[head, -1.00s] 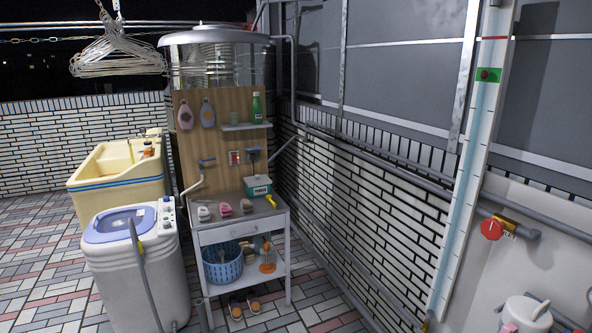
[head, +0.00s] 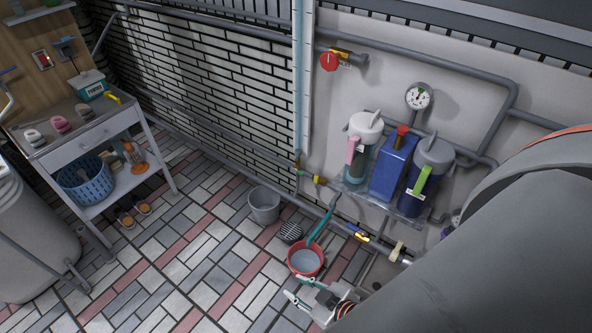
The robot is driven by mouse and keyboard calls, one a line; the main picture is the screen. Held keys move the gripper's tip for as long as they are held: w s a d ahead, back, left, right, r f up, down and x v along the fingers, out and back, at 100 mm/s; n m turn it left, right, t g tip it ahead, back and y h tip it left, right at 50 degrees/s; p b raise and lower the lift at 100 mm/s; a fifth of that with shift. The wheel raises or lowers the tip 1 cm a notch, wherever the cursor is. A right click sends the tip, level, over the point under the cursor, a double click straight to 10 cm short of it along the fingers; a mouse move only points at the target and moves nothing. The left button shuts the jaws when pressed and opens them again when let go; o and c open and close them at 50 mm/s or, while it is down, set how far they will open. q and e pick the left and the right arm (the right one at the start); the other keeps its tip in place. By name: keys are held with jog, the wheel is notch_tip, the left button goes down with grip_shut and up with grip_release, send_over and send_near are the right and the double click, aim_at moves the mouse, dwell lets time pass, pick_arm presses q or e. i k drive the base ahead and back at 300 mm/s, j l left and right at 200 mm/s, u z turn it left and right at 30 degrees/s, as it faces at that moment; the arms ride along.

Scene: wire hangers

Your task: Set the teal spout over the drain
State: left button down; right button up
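The teal spout (head: 322,226) slants down and left from a grey joint on the low wall pipe. Its lower end is over the red basin (head: 305,259), which stands on the tiles and hides part of the floor there. The drain (head: 290,232) is a round striped grate in the floor, left of the spout and just behind the basin; the spout is not over it. My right gripper (head: 292,287) is at the bottom of the head view, in front of the basin. Its fingertips look apart, with nothing between them. My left gripper is out of view.
A grey bucket (head: 265,205) stands left of the drain. A wall shelf (head: 352,194) with several jugs is at the right, above the low pipe (head: 225,163). A metal cart (head: 95,140) stands at the left.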

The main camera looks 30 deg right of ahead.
aim_at(310, 239)
jog(key=z, duration=1.3)
